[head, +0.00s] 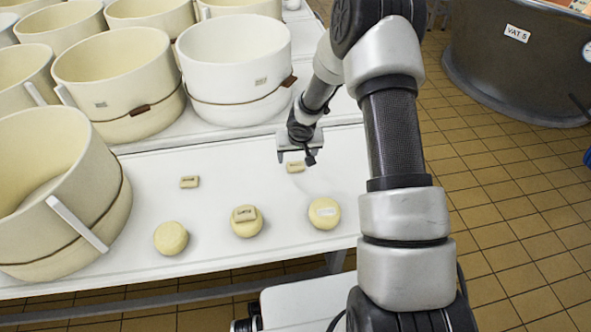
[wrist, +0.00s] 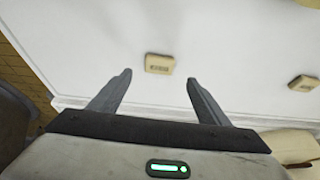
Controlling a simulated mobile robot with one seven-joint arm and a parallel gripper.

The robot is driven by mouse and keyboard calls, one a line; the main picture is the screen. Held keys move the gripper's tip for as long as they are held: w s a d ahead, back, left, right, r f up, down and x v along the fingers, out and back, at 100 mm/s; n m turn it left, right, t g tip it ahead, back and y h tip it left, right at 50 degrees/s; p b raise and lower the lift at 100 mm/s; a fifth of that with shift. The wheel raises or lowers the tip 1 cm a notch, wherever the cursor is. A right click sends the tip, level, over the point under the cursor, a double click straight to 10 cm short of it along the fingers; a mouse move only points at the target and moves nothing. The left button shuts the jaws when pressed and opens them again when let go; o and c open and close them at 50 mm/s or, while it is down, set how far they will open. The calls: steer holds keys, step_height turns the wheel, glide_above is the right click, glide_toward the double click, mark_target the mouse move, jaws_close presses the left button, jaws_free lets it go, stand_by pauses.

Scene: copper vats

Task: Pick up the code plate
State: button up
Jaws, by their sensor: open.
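A small tan code plate (head: 295,167) with dark lettering lies flat on the white table, right under my gripper (head: 298,156). In the wrist view the same plate (wrist: 159,63) shows just past the fingertips, roughly centred between them. My gripper (wrist: 158,78) is open and empty, above the table and apart from the plate. A similar tan plate (head: 189,182) lies on the table further left; it also shows at the right in the wrist view (wrist: 303,83). A third tan plate (head: 244,214) lies on the middle cheese wheel (head: 246,229). The lettering is too small to read.
A plain cheese wheel (head: 171,238) and one bearing a whitish label (head: 324,211) stand along the table's front edge. Large cream tubs (head: 236,62) fill the back, and another (head: 62,195) stands at left. The table (head: 228,185) is bare between the two loose plates.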

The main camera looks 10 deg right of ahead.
mark_target(296, 165)
steer(key=shift+b+x, duration=0.45)
steer(key=shift+x, duration=3.05)
steer(key=shift+d, duration=0.1)
steer(key=c, duration=1.1)
